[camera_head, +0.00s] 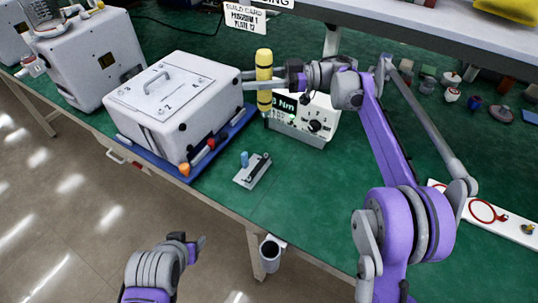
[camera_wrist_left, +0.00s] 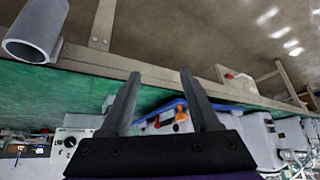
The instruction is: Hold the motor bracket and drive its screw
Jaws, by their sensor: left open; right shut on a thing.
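My right gripper (camera_head: 283,84) is shut on a yellow upright driver (camera_head: 264,72), held above the bench beside the white pump housing. My left gripper (camera_head: 197,247) is open and empty, low in front of the bench edge; its two dark fingers (camera_wrist_left: 160,80) show apart in the left wrist view. A small grey plate (camera_head: 247,181) with a dark bar and an upright blue peg (camera_head: 244,159) lies on the green bench; I cannot tell whether it is the motor bracket. The screw cannot be made out.
The white pump housing (camera_head: 172,100) with a handled, numbered lid sits on a blue tray (camera_head: 232,134). A grey cup (camera_head: 270,252) hangs at the front edge. The green bench (camera_head: 310,190) is clear in the middle.

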